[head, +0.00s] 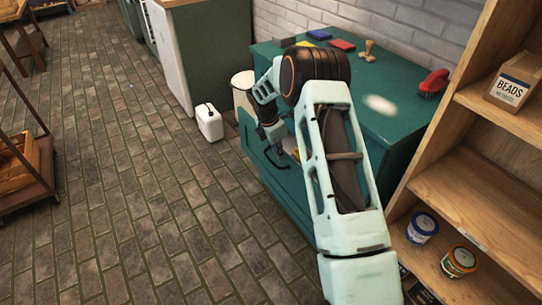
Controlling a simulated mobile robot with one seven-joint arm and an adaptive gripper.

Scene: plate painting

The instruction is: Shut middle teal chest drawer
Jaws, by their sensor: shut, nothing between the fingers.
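The teal chest (385,85) stands against the white brick wall, its top in clear view. A teal drawer (262,172) sticks out from its front, with a dark bar handle (270,158) on its face. I cannot tell for certain which drawer of the chest this is. Something yellowish (298,150) shows at the open drawer, partly hidden. My gripper (279,149) is shut and empty, pointing down close to the handle and the drawer's upper front. I cannot tell whether it touches. My arm hides much of the chest's front and the drawer's right part.
Colored blocks (342,45), a wooden stamp (368,50) and a red brush (434,82) lie on the chest top. A wooden shelf (450,190) with tubs and a box stands close on the right. A white jug (209,122) stands on the floor.

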